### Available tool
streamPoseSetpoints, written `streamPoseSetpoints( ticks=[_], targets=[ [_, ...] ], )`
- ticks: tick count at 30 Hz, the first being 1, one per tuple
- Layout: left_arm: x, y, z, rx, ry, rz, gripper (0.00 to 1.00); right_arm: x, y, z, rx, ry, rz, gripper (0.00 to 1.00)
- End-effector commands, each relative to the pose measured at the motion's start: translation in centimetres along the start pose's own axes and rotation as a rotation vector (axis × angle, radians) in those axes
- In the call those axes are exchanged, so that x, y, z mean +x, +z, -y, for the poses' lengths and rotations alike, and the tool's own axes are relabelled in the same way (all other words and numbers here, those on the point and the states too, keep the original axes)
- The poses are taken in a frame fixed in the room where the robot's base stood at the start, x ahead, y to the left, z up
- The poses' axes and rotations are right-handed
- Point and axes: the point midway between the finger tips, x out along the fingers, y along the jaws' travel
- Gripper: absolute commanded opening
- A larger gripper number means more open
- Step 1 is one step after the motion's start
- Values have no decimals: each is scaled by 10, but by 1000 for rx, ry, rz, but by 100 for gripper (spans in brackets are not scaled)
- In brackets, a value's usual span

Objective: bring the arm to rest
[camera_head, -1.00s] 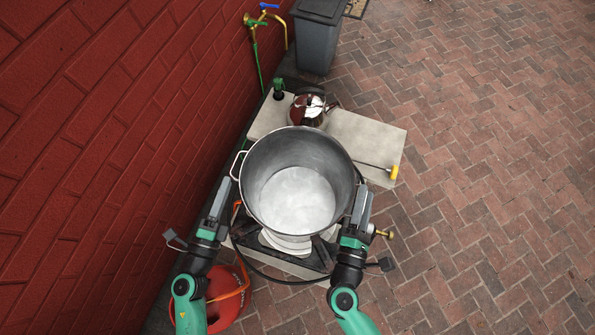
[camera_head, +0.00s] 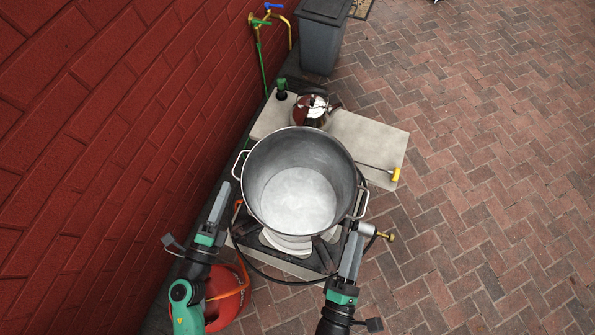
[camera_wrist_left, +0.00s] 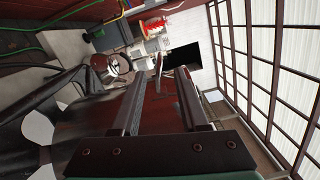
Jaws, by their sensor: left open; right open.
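The large steel pot (camera_head: 298,155) stands upright on the burner stand (camera_head: 318,255), and it looks empty but for a pale, bright bottom. Its two side handles are visible, the left one (camera_head: 238,165) and the right one (camera_head: 363,203). My left gripper (camera_head: 222,192) is open and empty, just left of the pot, below its left handle. Its two fingers also show spread in the left wrist view (camera_wrist_left: 160,85), with nothing between them.
A red gas cylinder (camera_head: 226,300) sits below my left gripper. The red wall (camera_head: 100,130) is close on the left; brick paving is open on the right.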

Motion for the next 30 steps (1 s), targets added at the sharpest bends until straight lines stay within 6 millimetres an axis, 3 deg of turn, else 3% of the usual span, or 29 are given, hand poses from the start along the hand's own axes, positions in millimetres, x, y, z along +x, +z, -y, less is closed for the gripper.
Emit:
streamPoseSetpoints(
  ticks=[6, 23, 26, 29, 30],
  targets=[
    [0, 0, 0, 0, 0, 0, 44, -10, 0, 0, 0, -1, 1, 43],
    [2, 2, 3, -2, -7, 5, 44, -9, 0, -4, -1, 5, 1, 43],
    [11, 17, 25, -21, -53, 41, 44, -3, -2, -30, -22, 54, 3, 43],
    [28, 46, 70, -73, -151, 114, 44, 9, -1, -87, -84, 167, 27, 43],
    [36, 61, 94, -107, -204, 150, 44, 14, 3, -118, -127, 229, 53, 43]
  ],
)
